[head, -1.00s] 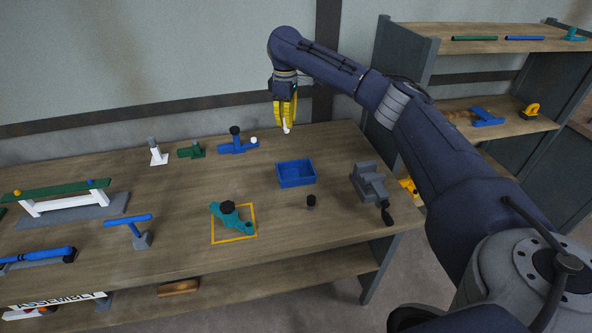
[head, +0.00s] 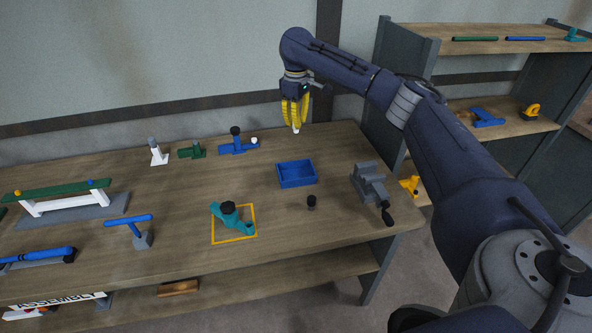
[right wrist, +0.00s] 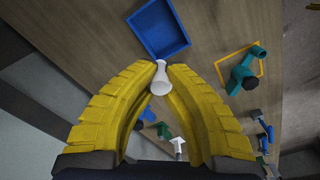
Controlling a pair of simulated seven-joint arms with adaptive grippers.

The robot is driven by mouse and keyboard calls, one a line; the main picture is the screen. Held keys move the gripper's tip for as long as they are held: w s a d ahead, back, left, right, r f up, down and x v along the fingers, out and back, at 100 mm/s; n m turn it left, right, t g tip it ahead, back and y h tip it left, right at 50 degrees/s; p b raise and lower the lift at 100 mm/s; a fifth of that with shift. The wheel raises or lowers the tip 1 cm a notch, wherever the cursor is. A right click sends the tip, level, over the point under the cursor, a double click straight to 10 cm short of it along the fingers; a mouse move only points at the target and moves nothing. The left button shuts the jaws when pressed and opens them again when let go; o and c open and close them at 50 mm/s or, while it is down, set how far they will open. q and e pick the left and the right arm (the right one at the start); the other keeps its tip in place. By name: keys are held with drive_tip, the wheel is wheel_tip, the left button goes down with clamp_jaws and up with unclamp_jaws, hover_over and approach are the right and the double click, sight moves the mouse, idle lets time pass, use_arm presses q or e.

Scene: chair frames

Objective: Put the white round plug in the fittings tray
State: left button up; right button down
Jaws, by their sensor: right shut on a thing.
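The white round plug (right wrist: 160,80) is pinched between the yellow fingertips of my right gripper (right wrist: 161,68) in the right wrist view. In the head view, my right gripper (head: 296,128) hangs fingers-down above the back of the table, and only a small white tip shows below it. The blue open tray (head: 296,174), which I take for the fittings tray, sits on the table in front of the gripper. It looks empty, and the right wrist view shows it too (right wrist: 181,48). The plug is above the table, apart from the tray. My left gripper is not in view.
A grey vise (head: 369,182) stands right of the tray. A teal part (head: 233,220) lies in a yellow outlined square. Bare wood lies around the tray.

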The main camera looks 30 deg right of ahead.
wheel_tip(320, 180, down, 20)
drive_tip(key=shift+r, duration=0.1)
idle(0.7)
drive_tip(key=shift+f, duration=0.2)
drive_tip(key=c, duration=1.6)
unclamp_jaws()
drive_tip(key=shift+o, duration=0.2)
wheel_tip(320, 180, up, 12)
drive_tip(key=shift+r, duration=0.2)
